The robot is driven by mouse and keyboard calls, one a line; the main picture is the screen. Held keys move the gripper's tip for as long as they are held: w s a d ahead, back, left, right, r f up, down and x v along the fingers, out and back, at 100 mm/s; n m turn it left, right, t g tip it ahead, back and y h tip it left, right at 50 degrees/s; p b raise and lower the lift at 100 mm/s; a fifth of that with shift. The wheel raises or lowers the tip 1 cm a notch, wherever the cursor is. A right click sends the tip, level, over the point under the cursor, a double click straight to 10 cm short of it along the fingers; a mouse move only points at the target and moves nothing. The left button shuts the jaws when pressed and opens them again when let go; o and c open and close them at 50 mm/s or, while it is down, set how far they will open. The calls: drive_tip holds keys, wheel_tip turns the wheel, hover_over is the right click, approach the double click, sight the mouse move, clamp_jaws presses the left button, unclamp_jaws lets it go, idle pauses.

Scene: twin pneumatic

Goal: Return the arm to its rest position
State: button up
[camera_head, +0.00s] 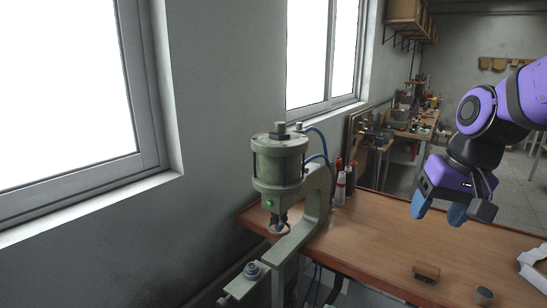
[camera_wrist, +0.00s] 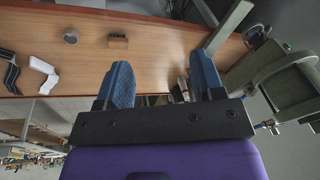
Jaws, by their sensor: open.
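My purple arm comes in from the right in the head view. My gripper (camera_head: 439,207) hangs above the wooden table, its two blue fingers apart with nothing between them. In the wrist view my gripper (camera_wrist: 163,85) also shows open and empty, over the table (camera_wrist: 160,45). The green pneumatic press (camera_head: 281,170) stands at the left end of the table (camera_head: 375,240), apart from my gripper. The press also shows at the right of the wrist view (camera_wrist: 290,85).
On the table are a small brown block (camera_head: 427,271), a grey cylinder (camera_head: 485,295) and a white bracket-like part (camera_head: 535,268). Bottles (camera_head: 340,188) stand behind the press. A window wall is on the left. A cluttered workbench (camera_head: 408,130) is at the back.

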drive_tip(key=s+d+r+n+t, duration=0.1)
drive_tip(key=s+r, duration=0.1)
drive_tip(key=s, duration=0.4)
drive_tip(key=s+r+n+t+h, duration=0.1)
drive_tip(key=s+r+t, duration=0.1)
drive_tip(key=s, duration=0.4)
drive_tip(key=shift+d+r, duration=0.4)
drive_tip(key=shift+r, duration=0.4)
